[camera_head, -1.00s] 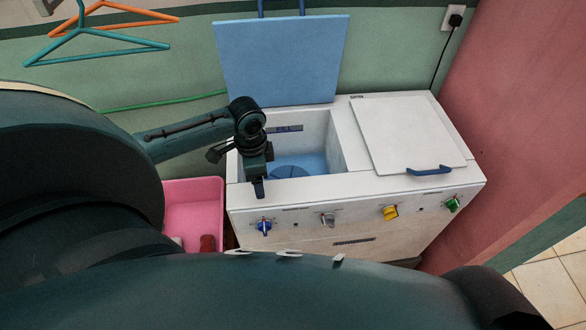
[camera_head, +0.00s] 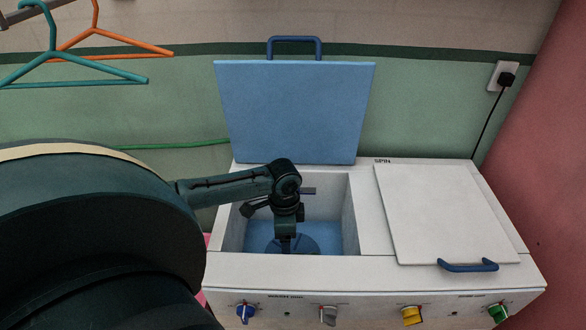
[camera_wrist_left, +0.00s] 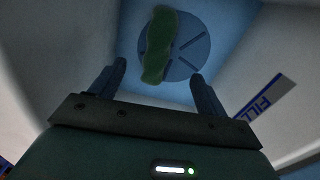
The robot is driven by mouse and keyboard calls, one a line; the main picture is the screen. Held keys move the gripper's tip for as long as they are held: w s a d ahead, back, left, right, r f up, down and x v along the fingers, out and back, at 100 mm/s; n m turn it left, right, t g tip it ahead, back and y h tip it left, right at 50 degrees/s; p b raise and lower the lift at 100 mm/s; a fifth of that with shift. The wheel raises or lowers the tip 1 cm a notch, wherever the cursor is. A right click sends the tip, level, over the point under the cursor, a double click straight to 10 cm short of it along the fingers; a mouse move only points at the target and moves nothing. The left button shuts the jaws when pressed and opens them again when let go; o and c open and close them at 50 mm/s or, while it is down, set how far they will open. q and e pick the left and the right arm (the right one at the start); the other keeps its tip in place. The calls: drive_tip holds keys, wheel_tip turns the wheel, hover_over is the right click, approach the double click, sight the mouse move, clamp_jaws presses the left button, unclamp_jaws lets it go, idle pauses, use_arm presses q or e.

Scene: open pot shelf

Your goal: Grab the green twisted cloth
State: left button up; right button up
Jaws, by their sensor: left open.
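The green twisted cloth (camera_wrist_left: 158,45) lies on the blue floor of the open wash tub, over the left part of the round blue disc (camera_wrist_left: 185,50), in the left wrist view. In the head view the cloth cannot be seen; my left arm covers part of the tub. My left gripper (camera_head: 286,246) points down into the tub. In the left wrist view its two fingers (camera_wrist_left: 159,72) are apart and empty, with the cloth beyond them and between their lines. My right gripper is in neither current view.
The white twin-tub washer (camera_head: 300,272) has its blue lid (camera_head: 295,110) raised behind the open tub. The closed white spin lid (camera_head: 440,215) is at right. Tub walls surround the gripper. Hangers (camera_head: 80,70) hang upper left.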

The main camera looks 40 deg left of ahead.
use_arm(q)
wheel_tip(320, 180, down, 6)
drive_tip(key=shift+f+b, duration=0.15)
drive_tip(key=shift+b, duration=0.25)
drive_tip(key=f, duration=0.3)
drive_tip(key=f+b, duration=0.1)
drive_tip(key=f, duration=0.1)
drive_tip(key=shift+w+d+f, duration=0.1)
drive_tip(key=shift+d, duration=0.2)
drive_tip(key=shift+c, duration=0.4)
drive_tip(key=c, duration=1.1)
